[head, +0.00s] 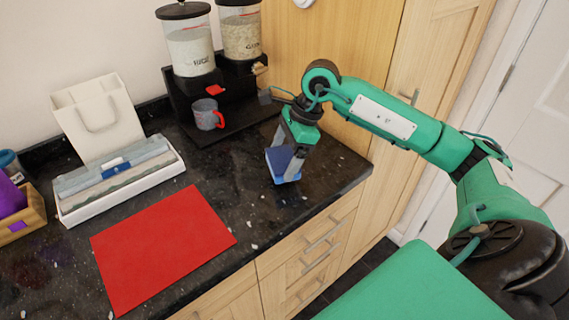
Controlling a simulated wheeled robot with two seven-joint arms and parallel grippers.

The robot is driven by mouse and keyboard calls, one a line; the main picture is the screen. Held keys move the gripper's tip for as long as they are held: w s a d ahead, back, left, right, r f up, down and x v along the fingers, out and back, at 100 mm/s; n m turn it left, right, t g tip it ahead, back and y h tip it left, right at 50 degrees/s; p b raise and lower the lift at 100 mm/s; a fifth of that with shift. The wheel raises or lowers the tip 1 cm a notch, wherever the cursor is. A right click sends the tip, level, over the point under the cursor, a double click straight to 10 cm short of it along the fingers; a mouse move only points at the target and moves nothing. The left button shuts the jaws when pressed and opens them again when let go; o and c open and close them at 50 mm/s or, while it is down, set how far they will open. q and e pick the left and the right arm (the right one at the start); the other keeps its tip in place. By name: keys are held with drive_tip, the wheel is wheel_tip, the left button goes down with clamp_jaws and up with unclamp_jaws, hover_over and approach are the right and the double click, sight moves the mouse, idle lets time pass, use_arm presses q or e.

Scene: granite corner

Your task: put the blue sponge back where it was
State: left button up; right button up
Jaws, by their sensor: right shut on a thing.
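The blue sponge (281,160) is between the fingers of my right gripper (285,165), near the right end of the dark granite counter. My right gripper points down and is shut on the sponge. I cannot tell whether the sponge touches the counter or hangs just above it. The fingers hide part of it. My left gripper is not in view.
A red mat (160,248) lies at the counter's front left. A black dispenser stand (190,105) with a grey mug (206,115) stands at the back. A white tray (120,192) and a white bag (97,120) are at left. Counter (245,205) between mat and sponge is clear.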

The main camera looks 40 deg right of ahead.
sight(288, 158)
wheel_tip(288, 158, down, 3)
drive_tip(key=shift+f, duration=0.1)
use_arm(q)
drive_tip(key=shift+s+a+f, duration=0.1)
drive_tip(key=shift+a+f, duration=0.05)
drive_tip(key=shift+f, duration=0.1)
use_arm(e)
drive_tip(key=o, duration=0.8)
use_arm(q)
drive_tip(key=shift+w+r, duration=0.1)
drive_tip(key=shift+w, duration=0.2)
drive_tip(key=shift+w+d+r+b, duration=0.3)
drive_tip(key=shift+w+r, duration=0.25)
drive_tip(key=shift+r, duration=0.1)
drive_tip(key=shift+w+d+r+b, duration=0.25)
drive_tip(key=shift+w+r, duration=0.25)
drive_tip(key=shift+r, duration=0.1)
use_arm(e)
drive_tip(key=v, duration=1.2)
